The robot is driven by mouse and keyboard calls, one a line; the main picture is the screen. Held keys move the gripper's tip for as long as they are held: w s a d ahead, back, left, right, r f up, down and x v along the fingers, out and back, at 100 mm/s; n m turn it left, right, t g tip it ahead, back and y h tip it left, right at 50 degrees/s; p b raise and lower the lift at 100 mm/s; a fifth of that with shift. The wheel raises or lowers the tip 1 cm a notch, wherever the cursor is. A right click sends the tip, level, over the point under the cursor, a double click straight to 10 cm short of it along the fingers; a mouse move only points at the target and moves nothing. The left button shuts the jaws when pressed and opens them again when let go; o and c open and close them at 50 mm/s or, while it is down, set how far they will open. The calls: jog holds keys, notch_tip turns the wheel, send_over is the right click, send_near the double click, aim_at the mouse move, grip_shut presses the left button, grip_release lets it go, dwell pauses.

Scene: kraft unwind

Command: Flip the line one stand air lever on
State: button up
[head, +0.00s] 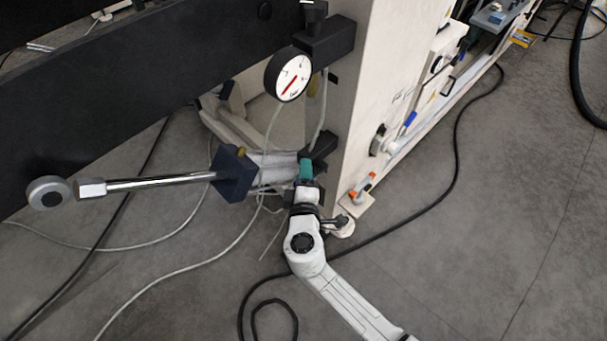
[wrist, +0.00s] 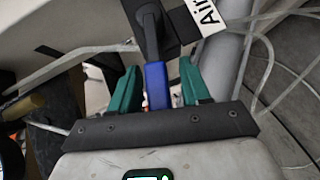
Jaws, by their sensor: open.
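The air lever (wrist: 156,84) shows in the wrist view as a blue handle running from a black pivot (wrist: 150,20), beside a white label reading "Air". My gripper (head: 306,171) is at the lower corner of the pale stand (head: 355,90) in the head view. In the wrist view its green fingers (wrist: 160,88) stand open on either side of the blue handle. Small gaps seem to show between handle and fingers; I cannot tell whether either touches. In the head view the lever is hidden behind my gripper and the dark bracket.
A round dial gauge (head: 288,75) is above my gripper. A dark block with a steel rod (head: 160,182) juts out left. Pale hoses and a black cable (head: 440,190) lie on the grey floor. Another blue handle (head: 409,120) and an orange one (head: 364,185) are to the right.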

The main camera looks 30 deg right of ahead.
jog(key=v, duration=1.1)
jog(key=shift+p, duration=0.45)
